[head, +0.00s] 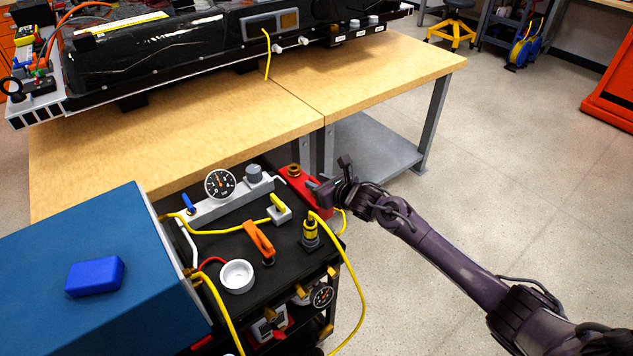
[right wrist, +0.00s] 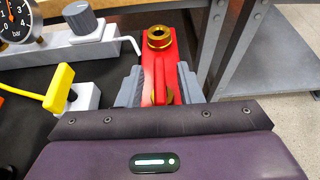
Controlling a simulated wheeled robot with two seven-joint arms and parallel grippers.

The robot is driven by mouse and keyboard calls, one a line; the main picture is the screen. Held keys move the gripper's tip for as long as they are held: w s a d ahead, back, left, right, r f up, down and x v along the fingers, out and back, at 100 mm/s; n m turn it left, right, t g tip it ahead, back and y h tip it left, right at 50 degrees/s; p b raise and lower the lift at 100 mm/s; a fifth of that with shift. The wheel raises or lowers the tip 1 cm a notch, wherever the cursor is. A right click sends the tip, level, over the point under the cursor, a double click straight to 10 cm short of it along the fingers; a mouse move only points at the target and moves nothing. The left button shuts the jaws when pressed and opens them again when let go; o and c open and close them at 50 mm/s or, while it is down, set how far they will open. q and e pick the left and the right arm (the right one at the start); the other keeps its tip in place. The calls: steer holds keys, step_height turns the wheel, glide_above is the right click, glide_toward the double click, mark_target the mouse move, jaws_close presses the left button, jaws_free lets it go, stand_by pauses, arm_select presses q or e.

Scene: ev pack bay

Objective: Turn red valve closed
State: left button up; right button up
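A red part with a brass fitting on top (head: 294,171) stands at the back right corner of the black cart top. It also shows in the right wrist view (right wrist: 158,58), seen between my fingers. I cannot tell whether this is the red valve; a small red handle (head: 281,326) also shows low on the cart's front. My right gripper (head: 332,178) is beside the red part, on its right. In the right wrist view its grey fingertips (right wrist: 160,88) stand apart, one each side of the red part; contact is unclear. My left gripper is not in view.
The cart top (head: 222,258) holds a pressure gauge (head: 220,183), an orange lever (head: 259,239), a yellow lever (head: 278,203), a white cup (head: 237,276) and yellow hoses. A blue box (head: 90,260) stands at left.

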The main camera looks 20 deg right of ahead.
steer(key=shift+w+a+f, duration=0.2)
steer(key=shift+w, duration=0.3)
jaws_close()
